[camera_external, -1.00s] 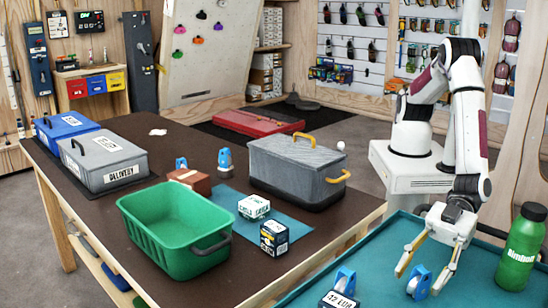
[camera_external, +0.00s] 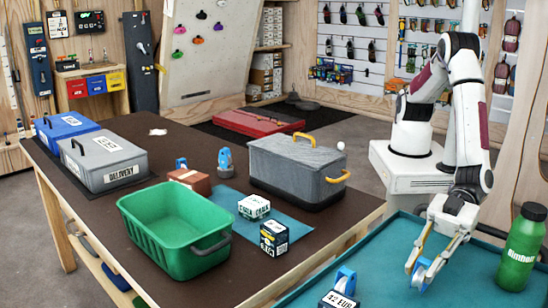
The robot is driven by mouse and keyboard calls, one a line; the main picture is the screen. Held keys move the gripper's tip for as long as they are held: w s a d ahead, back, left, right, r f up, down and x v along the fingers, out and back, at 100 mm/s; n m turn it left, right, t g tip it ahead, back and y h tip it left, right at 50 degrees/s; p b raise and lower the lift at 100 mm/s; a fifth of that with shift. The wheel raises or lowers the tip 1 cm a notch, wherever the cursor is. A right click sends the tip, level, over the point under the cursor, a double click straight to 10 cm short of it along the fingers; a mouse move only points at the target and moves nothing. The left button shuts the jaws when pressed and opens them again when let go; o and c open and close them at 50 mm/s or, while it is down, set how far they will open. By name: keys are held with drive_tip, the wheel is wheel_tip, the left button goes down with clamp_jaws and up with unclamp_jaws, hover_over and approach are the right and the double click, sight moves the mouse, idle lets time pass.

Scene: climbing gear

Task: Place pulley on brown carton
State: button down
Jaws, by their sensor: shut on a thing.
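My gripper (camera_external: 417,279) points down over the teal tray at the lower right and is shut on a blue pulley (camera_external: 422,271). The fingers partly hide this pulley, and I cannot tell whether it touches the tray floor. A second blue pulley (camera_external: 345,281) sits in the tray to the left of my gripper. The brown carton (camera_external: 191,180) stands on the dark table at the left, between the green crate and the grey toolbox, far from my gripper.
The teal tray (camera_external: 385,250) also holds a green bottle (camera_external: 522,248) and a small "42 EUR" box (camera_external: 339,300). On the table, a green crate (camera_external: 180,240), a grey toolbox (camera_external: 296,172) and two small boxes (camera_external: 254,207) (camera_external: 273,238) stand around the carton.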

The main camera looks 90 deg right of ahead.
sight(424, 261)
drive_tip(key=shift+r, duration=4)
drive_tip(key=w+d+m+t+h, duration=0.1)
drive_tip(key=w+d+m+h, duration=0.1)
drive_tip(key=w+d, duration=0.7)
drive_tip(key=w+d+r+m+t+h, duration=0.15)
drive_tip(key=w+d, duration=0.35)
drive_tip(key=w, duration=0.9)
drive_tip(key=w+d+m+t+h, duration=0.1)
drive_tip(key=w+d+m+h, duration=0.1)
drive_tip(key=w+d, duration=0.7)
drive_tip(key=w+d+r+m+h, duration=0.1)
drive_tip(key=w+d+h, duration=0.1)
drive_tip(key=w+d, duration=1)
drive_tip(key=w+d+r+m+h, duration=0.1)
drive_tip(key=w+d+m+h, duration=0.1)
drive_tip(key=w+d, duration=0.9)
drive_tip(key=d, duration=0.5)
drive_tip(key=shift+w+d+t, duration=0.35)
drive_tip(key=shift+d, duration=0.05)
